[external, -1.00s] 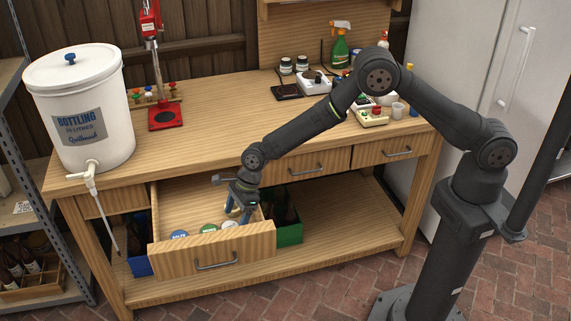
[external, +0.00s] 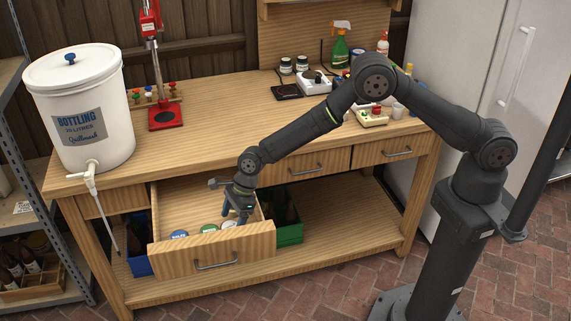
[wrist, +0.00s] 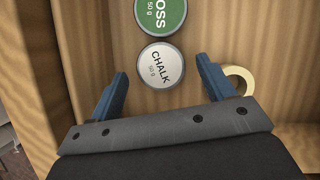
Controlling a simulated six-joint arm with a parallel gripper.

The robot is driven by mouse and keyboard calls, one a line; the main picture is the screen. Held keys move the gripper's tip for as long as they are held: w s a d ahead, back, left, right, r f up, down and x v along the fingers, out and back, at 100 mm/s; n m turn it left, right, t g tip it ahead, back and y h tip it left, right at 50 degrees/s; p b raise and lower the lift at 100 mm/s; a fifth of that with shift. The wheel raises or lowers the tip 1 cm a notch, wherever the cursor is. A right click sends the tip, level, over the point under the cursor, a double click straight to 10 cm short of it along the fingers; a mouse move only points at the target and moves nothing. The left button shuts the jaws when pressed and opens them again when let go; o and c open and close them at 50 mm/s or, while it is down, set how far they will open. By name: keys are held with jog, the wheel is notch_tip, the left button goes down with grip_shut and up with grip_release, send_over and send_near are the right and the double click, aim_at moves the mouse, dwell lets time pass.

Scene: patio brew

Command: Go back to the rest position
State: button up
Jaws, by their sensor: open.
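My gripper (external: 237,211) is over the open drawer (external: 213,250) of the wooden workbench, pointing down, its blue fingers spread. In the wrist view my gripper (wrist: 160,92) is open and nothing is held between the fingers. A round tin labelled CHALK (wrist: 160,66) lies in the drawer ahead of the gap between the fingers. A green-lidded tin (wrist: 161,14) lies just beyond it, cut off by the picture's edge. In the external view a blue-lidded tin (external: 179,234) lies at the drawer's front left.
A roll of tape (wrist: 240,80) lies by the right finger in the wrist view. The drawer walls stand close around my gripper. A white bottling bucket (external: 80,110) is on the bench at left, beside a red capper (external: 165,118). The bench middle is clear.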

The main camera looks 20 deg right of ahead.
jog(key=shift+d+f, duration=0.1)
jog(key=shift+f, duration=0.75)
jog(key=v, duration=1.2)
jog(key=x, duration=1.3)
notch_tip(320, 180, up, 4)
jog(key=shift+d+r, duration=0.1)
jog(key=shift+r, duration=0.05)
jog(key=w+d+r, duration=0.3)
jog(key=d, duration=0.1)
jog(key=w+d+r, duration=0.4)
jog(key=shift+w, duration=0.35)
notch_tip(320, 180, up, 21)
jog(key=w, duration=0.1)
jog(key=w+d+m, duration=0.1)
jog(key=w+d, duration=0.3)
jog(key=w, duration=0.4)
jog(key=shift+w+f+m+t, duration=0.2)
jog(key=shift+w+m+t, duration=0.05)
jog(key=shift+m+t, duration=0.05)
jog(key=shift+d, duration=0.1)
